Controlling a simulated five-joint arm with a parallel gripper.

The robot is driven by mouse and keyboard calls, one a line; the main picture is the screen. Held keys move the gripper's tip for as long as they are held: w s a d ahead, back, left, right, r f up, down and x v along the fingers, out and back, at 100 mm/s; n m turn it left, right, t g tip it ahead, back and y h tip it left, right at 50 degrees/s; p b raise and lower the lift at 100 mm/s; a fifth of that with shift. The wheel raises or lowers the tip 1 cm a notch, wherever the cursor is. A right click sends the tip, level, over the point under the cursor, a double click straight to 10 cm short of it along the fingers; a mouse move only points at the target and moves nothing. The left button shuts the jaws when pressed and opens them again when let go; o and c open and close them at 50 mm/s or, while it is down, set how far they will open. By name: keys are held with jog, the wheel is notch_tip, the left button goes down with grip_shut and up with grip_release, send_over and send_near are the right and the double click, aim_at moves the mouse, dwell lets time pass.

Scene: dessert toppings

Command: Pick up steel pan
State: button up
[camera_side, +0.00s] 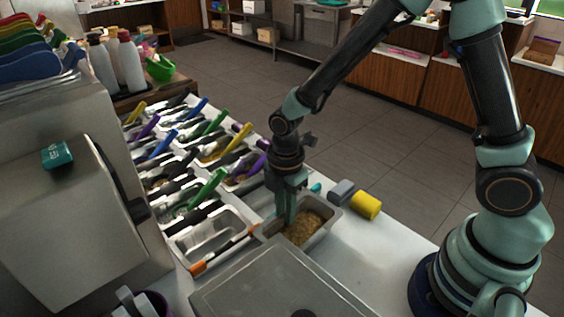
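A steel pan (325,230) with brown crumbs in it sits at the right end of the rows of topping pans, on the white counter. My gripper (286,212) points down at its far left side, with the fingers reaching to the rim or just inside it. I cannot tell whether the fingers touch the pan wall or how far apart they are. Another steel pan (207,236), which looks empty, stands to the left. The gripper hides part of the crumb pan's back left corner.
Several topping pans with coloured handles (215,125) fill the counter behind and left. An orange-ended tool (222,252) lies between the two pans. A steel lid (290,285) is in front.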

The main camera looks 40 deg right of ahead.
jog(key=shift+f, duration=0.7)
grip_shut()
dwell(0.9)
